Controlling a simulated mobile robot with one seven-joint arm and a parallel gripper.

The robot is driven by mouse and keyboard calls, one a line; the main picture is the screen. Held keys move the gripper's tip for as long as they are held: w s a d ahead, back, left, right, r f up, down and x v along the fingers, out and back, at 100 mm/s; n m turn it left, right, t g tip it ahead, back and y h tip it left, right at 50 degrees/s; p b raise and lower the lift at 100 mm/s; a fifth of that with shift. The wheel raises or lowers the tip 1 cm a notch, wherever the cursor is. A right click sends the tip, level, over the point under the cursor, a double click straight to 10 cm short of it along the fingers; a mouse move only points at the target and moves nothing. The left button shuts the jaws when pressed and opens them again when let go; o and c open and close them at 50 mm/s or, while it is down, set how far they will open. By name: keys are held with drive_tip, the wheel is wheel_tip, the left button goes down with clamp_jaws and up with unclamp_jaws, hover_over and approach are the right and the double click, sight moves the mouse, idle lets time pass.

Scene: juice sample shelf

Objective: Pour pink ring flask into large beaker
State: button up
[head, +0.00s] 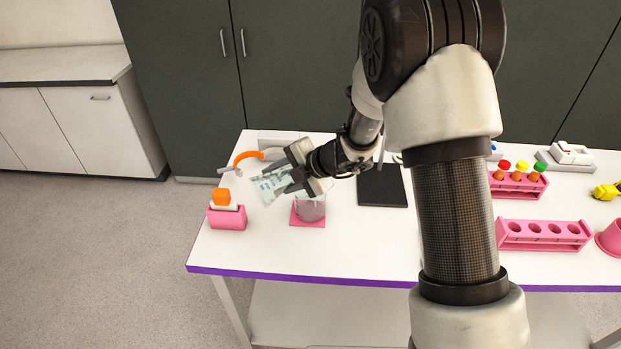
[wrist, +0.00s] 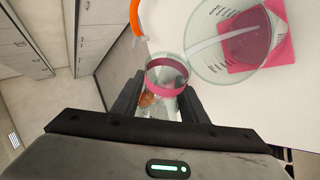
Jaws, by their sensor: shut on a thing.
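My gripper (head: 290,178) is shut on the pink ring flask, a clear glass vessel that hangs tilted in the head view (head: 268,187). In the wrist view the flask's pink ring (wrist: 167,92) shows near its round mouth, between my dark fingers (wrist: 160,105). A small orange-brown patch shows low in the flask. The large beaker (head: 311,208) stands upright just right of and below the gripper, with dark pink contents. In the wrist view the beaker (wrist: 205,60) is right of the flask mouth. No falling stream is clear.
The beaker stands on a pink mat (head: 306,222). A pink holder with an orange top (head: 227,212) is at left, and an orange curved piece (head: 246,156) behind the gripper. A black plate (head: 382,186) and pink racks (head: 543,235) are to the right. The front middle is clear.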

drive_tip(key=shift+f+m+g+y+p, duration=0.3)
drive_tip(key=shift+m+g+y+p, duration=0.4)
drive_tip(key=shift+p, duration=0.65)
idle(3.3)
